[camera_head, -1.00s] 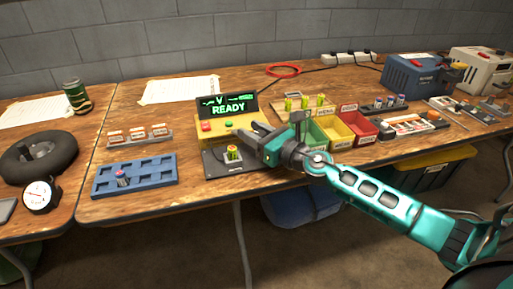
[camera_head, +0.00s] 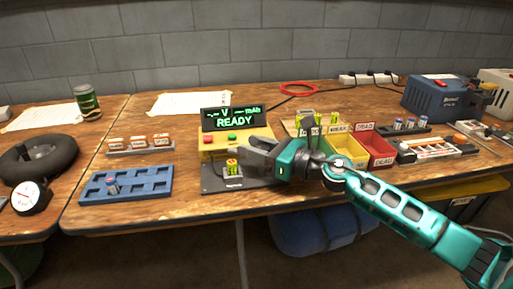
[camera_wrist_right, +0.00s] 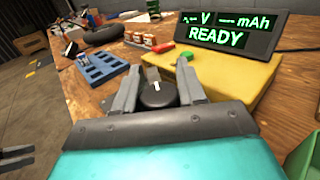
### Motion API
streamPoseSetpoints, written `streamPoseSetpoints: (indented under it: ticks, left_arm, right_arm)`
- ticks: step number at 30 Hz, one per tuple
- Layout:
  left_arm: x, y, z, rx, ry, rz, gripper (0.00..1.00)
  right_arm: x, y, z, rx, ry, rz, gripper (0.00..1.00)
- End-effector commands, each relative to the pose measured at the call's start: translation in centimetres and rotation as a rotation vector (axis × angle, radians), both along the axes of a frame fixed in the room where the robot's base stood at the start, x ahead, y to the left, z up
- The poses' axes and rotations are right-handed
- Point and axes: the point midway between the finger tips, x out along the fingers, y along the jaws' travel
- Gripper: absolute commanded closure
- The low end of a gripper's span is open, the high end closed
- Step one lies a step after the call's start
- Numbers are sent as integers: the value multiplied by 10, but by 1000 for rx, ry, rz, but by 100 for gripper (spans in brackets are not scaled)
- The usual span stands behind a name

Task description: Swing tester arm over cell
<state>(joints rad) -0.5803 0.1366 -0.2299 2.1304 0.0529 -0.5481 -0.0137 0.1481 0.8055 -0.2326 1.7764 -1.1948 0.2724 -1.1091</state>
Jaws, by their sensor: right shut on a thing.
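The tester is a yellow box (camera_head: 211,145) with a lit READY display (camera_head: 234,119). A cell (camera_head: 232,167), green and orange, stands upright in a cradle on its dark base plate (camera_head: 214,183). My right gripper (camera_head: 258,155) comes in from the right, just right of the cell. In the right wrist view its fingers are shut on a round black knob (camera_wrist_right: 157,95) with a white mark, apparently part of the tester arm. A short metal piece (camera_wrist_right: 152,76) shows beyond the knob. The rest of the arm is hidden by my gripper. A dark shape at the wrist view's lower left may be my left gripper (camera_wrist_right: 16,156).
A blue tray (camera_head: 150,186) with one cell lies left of the tester. Green, yellow (camera_head: 346,147) and red (camera_head: 377,148) bins stand close to the right of my gripper. A rack of several cells (camera_head: 402,133) stands behind the red bin. Bare table lies at the front edge.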

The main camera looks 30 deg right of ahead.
Motion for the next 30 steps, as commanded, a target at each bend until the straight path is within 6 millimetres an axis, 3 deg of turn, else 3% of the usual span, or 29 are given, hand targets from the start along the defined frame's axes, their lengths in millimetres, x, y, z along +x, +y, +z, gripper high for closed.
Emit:
streamPoseSetpoints:
  ticks: [14,15,21,30]
  left_arm:
    - [0,1,-1,6,0,-3,57]
    - [0,1,-2,6,1,-3,57]
    - [0,2,-3,7,4,-2,57]
    - [0,3,-1,9,4,0,57]
  right_arm:
    - [0,1,0,2,1,5,100]
    - [0,1,0,2,1,5,58]
    - [0,1,0,1,1,5,39]
    - [0,1,4,0,-1,4,39]
